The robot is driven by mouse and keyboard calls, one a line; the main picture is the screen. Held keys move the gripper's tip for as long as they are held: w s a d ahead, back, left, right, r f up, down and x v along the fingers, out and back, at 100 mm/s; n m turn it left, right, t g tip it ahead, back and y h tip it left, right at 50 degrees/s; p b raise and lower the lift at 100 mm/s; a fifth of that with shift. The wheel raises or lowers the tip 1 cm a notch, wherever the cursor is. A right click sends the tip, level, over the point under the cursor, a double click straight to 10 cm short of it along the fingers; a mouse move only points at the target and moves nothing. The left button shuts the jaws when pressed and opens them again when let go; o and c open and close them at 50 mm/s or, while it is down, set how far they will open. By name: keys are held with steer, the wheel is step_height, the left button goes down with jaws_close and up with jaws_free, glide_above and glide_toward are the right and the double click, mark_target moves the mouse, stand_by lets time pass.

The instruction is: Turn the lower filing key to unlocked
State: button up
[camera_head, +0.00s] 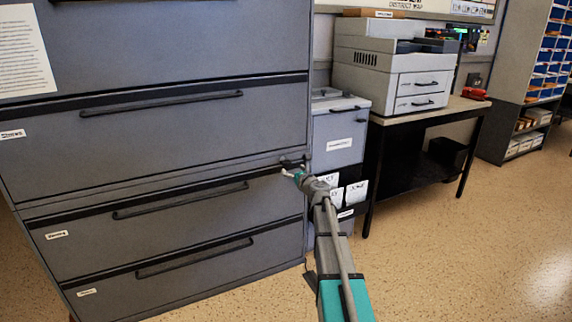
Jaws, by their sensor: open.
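The grey filing cabinet (190,150) fills the left of the view, with several wide drawers and long dark handles. A small dark lock fitting (291,162) sits at its right edge, on the seam between a larger drawer and the lower drawers. The key itself is too small to make out, and I cannot tell which way it is turned. My gripper (290,173) is open at this fitting, just below it and very close. I cannot tell whether it touches. My arm comes up from the bottom of the view.
A grey lidded bin (338,125) with white labels stands just right of the cabinet. A printer (392,70) sits on a black-legged table (425,112). Shelving (525,70) stands at the far right. The speckled floor (470,240) at right is clear.

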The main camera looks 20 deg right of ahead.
mark_target(288, 164)
steer(key=shift+w+a, duration=0.1)
steer(key=shift+w, duration=3)
steer(key=shift+c, duration=0.2)
steer(key=c, duration=1.1)
